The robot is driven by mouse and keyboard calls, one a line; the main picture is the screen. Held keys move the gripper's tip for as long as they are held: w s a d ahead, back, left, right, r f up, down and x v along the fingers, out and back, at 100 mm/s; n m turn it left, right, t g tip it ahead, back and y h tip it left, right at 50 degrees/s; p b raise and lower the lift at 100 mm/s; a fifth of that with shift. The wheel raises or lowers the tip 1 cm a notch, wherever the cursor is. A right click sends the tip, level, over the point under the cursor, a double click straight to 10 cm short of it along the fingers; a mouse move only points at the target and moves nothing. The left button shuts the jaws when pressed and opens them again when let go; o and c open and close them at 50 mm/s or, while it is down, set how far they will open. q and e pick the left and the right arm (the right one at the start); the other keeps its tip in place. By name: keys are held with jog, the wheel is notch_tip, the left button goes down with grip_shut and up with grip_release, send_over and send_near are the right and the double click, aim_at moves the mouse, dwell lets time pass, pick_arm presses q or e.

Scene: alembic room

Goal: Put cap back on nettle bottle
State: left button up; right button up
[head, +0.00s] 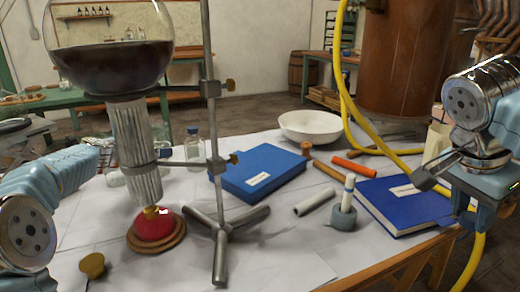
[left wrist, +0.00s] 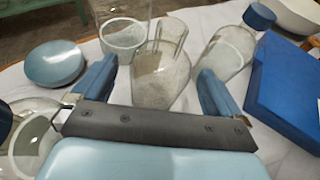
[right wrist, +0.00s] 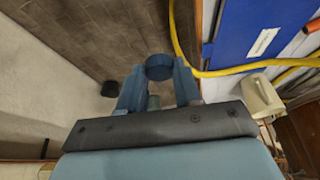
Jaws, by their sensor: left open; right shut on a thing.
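In the right wrist view, my right gripper (right wrist: 159,76) is shut on a round blue cap (right wrist: 159,65), held over the floor beside the table. In the head view, my right gripper (head: 447,190) is at the right, above the table's edge; the cap cannot be made out there. In the left wrist view, my left gripper (left wrist: 157,74) is open, with an uncapped clear glass bottle (left wrist: 161,80) between its fingers. I cannot tell whether they touch it. No label is readable, so I cannot tell which is the nettle bottle. Another glass bottle (left wrist: 226,55) has a blue cap (left wrist: 259,15).
A metal stand (head: 220,225) holds a large round flask (head: 110,65) between my arms. Blue books (head: 260,170) (head: 405,215), a white bowl (head: 311,126) and an orange tube (head: 354,167) lie on the table. A yellow hose (head: 350,105) hangs near my right arm.

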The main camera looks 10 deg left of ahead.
pick_arm(q)
jog(key=shift+w, duration=0.25)
jog(key=shift+c, duration=0.2)
jog(key=c, duration=1.2)
notch_tip(320, 180, up, 10)
jog(key=shift+f, duration=0.1)
